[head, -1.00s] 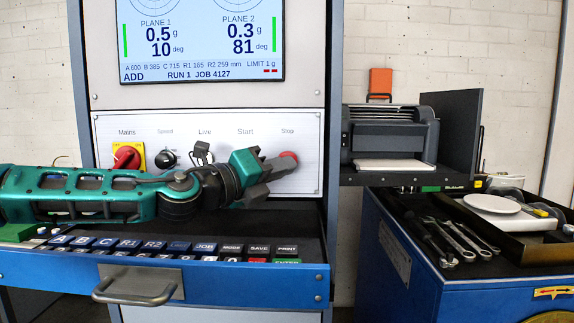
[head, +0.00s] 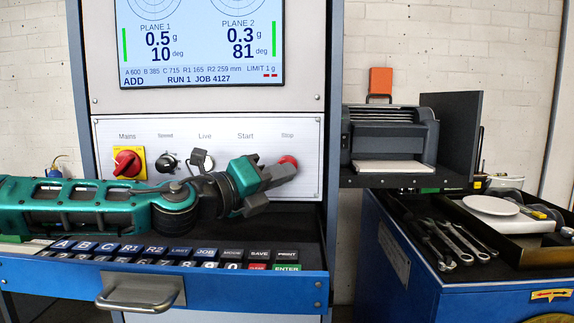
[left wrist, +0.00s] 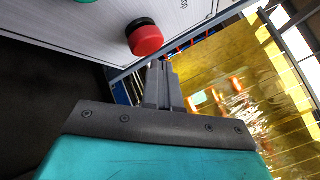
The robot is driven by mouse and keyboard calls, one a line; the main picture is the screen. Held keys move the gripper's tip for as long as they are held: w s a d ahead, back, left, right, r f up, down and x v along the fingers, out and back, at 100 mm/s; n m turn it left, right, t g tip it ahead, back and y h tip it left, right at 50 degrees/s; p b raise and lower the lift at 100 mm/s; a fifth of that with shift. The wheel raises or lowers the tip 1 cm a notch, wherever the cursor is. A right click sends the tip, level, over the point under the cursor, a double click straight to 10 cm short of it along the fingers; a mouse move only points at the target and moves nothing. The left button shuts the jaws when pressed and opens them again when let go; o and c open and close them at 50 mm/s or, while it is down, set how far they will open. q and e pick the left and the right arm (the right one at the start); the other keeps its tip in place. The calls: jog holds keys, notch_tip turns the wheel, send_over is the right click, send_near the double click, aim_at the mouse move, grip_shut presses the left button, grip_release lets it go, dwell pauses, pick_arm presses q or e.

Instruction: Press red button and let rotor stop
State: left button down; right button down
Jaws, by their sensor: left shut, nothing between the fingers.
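The red Stop button (head: 288,163) sits at the right end of the white control panel (head: 225,128), under the "Stop" label. In the left wrist view the red button (left wrist: 145,38) stands out from the panel on a black collar. My left gripper (head: 288,172) is shut and empty. Its fingertips (left wrist: 158,66) are right beside the button, just below it in the head view; I cannot tell whether they touch. The display (head: 200,45) reads plane 1 0.5 g, 10 deg and plane 2 0.3 g, 81 deg. The rotor and my right gripper are not in view.
The panel also has a red Mains switch (head: 127,163) on yellow and a black knob (head: 167,162). A keyboard drawer (head: 250,285) lies below my left arm. A printer (head: 390,140) and a blue tool cart (head: 400,260) with wrenches stand to the right.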

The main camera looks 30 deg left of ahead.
pick_arm(q)
jog(key=s+d+p, duration=0.1)
jog(key=s+p, duration=0.1)
jog(key=s, duration=0.1)
jog(key=s+d+p, duration=0.1)
jog(key=shift+s+d+p, duration=0.15)
jog(key=shift+d+p, duration=0.15)
dwell(1.0)
